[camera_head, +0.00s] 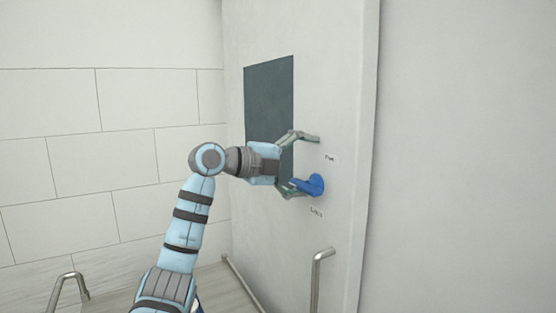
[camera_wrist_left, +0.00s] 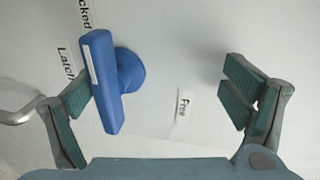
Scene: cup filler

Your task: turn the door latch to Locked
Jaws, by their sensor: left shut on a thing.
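The blue door latch (camera_head: 309,185) sits on the pale door, with its handle pointing left in the head view. It shows in the wrist view (camera_wrist_left: 104,85) with a white stripe along the handle. A Free label (camera_head: 331,157) is above it and a Latch label (camera_head: 316,212) below. My left gripper (camera_head: 308,165) is shut on the latch; one finger lies against the handle, while the other stands well apart across a gap, as the wrist view (camera_wrist_left: 158,90) shows. A partly cut-off word ending in "cked" is at the wrist view's top. My right gripper is not in view.
A dark window panel (camera_head: 268,90) is in the door behind my gripper. A metal door handle (camera_head: 318,275) projects below the latch. A bent metal rail (camera_head: 65,284) stands at the lower left. The wall right of the door is bare.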

